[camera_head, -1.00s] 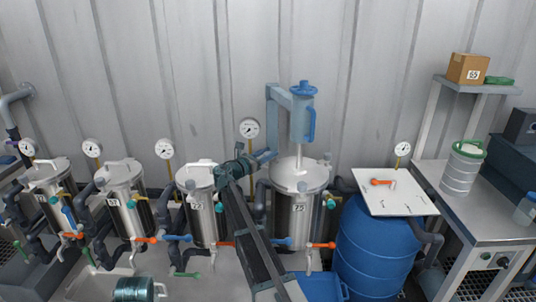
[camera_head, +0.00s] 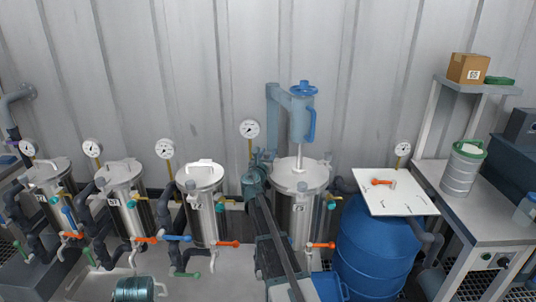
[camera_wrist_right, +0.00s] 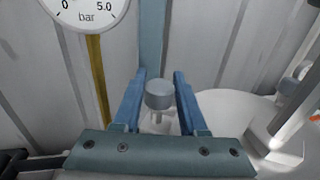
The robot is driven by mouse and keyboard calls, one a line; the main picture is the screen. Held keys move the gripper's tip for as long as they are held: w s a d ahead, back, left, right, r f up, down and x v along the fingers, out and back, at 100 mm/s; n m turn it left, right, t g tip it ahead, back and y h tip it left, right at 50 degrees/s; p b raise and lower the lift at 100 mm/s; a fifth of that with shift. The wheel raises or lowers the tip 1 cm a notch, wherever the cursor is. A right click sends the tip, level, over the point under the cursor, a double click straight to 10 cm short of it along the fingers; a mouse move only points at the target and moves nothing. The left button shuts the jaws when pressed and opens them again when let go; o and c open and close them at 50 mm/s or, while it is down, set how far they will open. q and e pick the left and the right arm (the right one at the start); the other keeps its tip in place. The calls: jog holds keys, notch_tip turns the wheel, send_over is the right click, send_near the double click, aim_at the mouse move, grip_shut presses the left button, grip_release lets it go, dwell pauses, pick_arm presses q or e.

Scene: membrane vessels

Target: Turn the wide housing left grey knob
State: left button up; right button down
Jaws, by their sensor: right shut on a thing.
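The wide housing (camera_head: 313,215) is the broad steel vessel with a pale lid (camera_head: 301,173), right of the middle in the head view. My right gripper (camera_head: 262,155) is at the left edge of its lid. In the right wrist view its two blue fingers (camera_wrist_right: 158,103) stand either side of a round grey knob (camera_wrist_right: 158,94), and the gripper is shut on it. The knob stands on a short pale stem beside the white lid. In the head view my gripper and arm hide this knob. My left gripper is in neither view now.
A pressure gauge (camera_head: 249,129) on a yellow stem is close behind my right gripper. A narrower housing (camera_head: 205,215) stands to the left, a blue drum (camera_head: 372,250) to the right.

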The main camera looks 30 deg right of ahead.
jog(key=shift+y, duration=0.3)
jog(key=shift+c, duration=2.2)
grip_release()
jog(key=v, duration=1.4)
jog(key=shift+f, duration=0.2)
